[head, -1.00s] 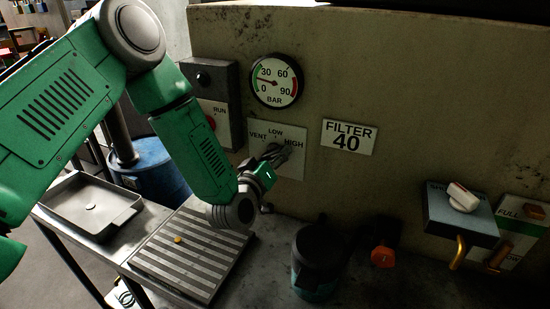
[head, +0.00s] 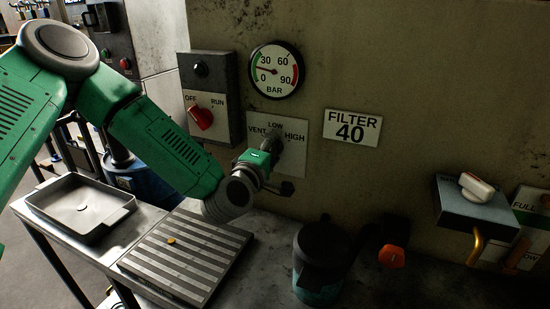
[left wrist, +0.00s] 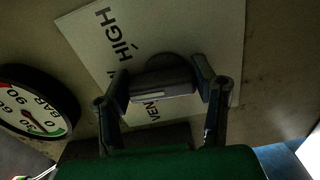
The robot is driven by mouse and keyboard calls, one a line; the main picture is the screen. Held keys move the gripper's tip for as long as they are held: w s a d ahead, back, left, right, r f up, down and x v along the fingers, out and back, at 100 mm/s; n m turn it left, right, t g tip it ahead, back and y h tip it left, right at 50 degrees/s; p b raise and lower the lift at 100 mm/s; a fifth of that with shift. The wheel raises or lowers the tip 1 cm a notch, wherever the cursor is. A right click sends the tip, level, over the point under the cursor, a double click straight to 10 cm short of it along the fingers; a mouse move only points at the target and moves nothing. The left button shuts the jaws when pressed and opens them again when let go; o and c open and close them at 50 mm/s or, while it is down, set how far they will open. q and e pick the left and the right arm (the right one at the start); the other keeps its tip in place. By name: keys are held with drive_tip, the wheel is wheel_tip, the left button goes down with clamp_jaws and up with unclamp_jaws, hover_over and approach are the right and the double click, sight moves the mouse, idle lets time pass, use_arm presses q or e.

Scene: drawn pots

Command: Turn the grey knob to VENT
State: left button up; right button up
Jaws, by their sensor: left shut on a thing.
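The grey knob (left wrist: 160,95) sits on a pale plate (head: 296,160) marked VENT, LOW and HIGH on the wall. In the left wrist view the plate (left wrist: 200,25) appears turned, and the knob's bar lies between my two fingers. My left gripper (head: 271,146) is shut on the knob, and it also shows in the left wrist view (left wrist: 163,82). In the head view the gripper hides most of the knob, and I cannot tell which mark it points to. My right gripper is not in view.
A pressure gauge (head: 276,70) is above the plate. A red OFF/RUN switch (head: 200,117) is left of it. A FILTER 40 sign (head: 352,127) is to the right. A dark pot (head: 322,262) and an orange knob (head: 392,256) are below. A slatted tray (head: 185,262) lies in front.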

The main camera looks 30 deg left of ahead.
use_arm(q)
drive_tip(key=n+b, duration=0.1)
drive_tip(key=n, duration=0.1)
drive_tip(key=n+b, duration=0.2)
drive_tip(key=f+n+b, duration=0.1)
drive_tip(key=n+b, duration=0.1)
drive_tip(key=shift+s+a, duration=0.1)
drive_tip(key=shift+a, duration=0.15)
drive_tip(key=n+b, duration=0.4)
drive_tip(key=shift+a+n, duration=0.1)
drive_tip(key=shift+n, duration=0.2)
drive_tip(key=shift+n+b, duration=1.05)
drive_tip(key=shift+n, duration=0.05)
drive_tip(key=o, duration=1.2)
drive_tip(key=shift+r, duration=0.1)
drive_tip(key=shift+c, duration=0.2)
drive_tip(key=shift+a+r, duration=0.15)
